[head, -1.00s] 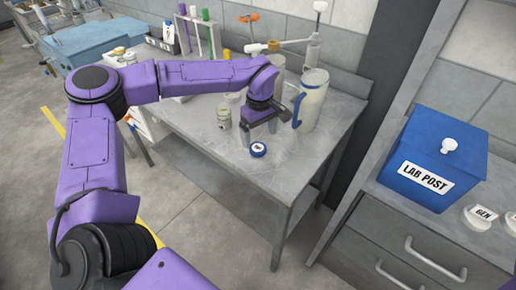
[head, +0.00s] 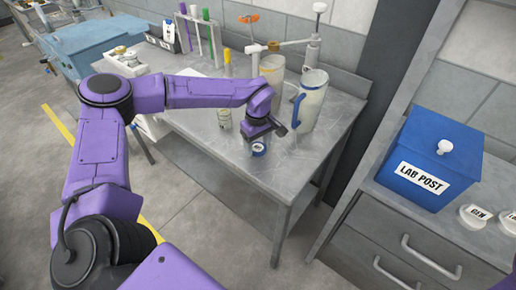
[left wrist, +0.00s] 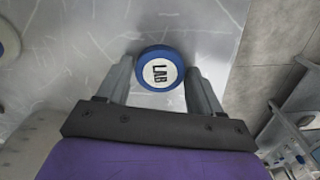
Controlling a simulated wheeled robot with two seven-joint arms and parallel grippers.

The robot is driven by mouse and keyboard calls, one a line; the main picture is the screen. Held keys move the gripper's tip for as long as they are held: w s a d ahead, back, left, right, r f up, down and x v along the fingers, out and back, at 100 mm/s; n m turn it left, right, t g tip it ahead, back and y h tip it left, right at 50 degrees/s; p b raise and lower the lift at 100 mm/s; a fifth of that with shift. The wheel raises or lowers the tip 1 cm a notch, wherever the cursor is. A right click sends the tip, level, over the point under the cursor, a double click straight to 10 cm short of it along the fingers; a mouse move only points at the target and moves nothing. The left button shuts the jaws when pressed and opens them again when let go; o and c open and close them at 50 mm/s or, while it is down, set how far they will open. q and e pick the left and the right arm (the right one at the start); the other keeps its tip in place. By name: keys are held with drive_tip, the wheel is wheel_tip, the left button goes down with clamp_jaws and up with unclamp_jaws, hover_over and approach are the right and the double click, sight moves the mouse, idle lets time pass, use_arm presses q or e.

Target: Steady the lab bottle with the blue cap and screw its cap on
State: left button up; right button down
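A round cap (head: 258,149) with a blue rim and a white top lettered LAB sits near the front edge of the grey table. It also shows in the left wrist view (left wrist: 160,71). My left gripper (head: 259,140) is open just above it, pointing down. In the left wrist view its fingers (left wrist: 161,85) lie either side of the cap, apart from it. A small pale bottle (head: 224,118) stands left of the gripper; I cannot tell whether it is the lab bottle. My right gripper is not in view.
A jug (head: 312,100) with a blue handle and another pale container (head: 272,70) stand behind my gripper. A test-tube rack (head: 200,35) is at the back. A blue LAB POST box (head: 428,160) stands on the drawer cabinet at right. The table's front right is clear.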

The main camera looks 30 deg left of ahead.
sight(258, 148)
use_arm(q)
drive_tip(key=shift+r, duration=0.1)
drive_tip(key=shift+r, duration=0.25)
wheel_tip(258, 148, up, 3)
drive_tip(key=shift+f+b, duration=0.1)
drive_tip(key=shift+b, duration=0.3)
drive_tip(key=s+r, duration=0.3)
drive_tip(key=s, duration=0.1)
drive_tip(key=s+r+b, duration=0.1)
drive_tip(key=s+r, duration=0.2)
drive_tip(key=s, duration=0.2)
drive_tip(key=s+r+b, duration=0.1)
drive_tip(key=s+r, duration=0.2)
drive_tip(key=s, duration=0.2)
drive_tip(key=shift+a+r, duration=0.15)
drive_tip(key=shift+r, duration=0.1)
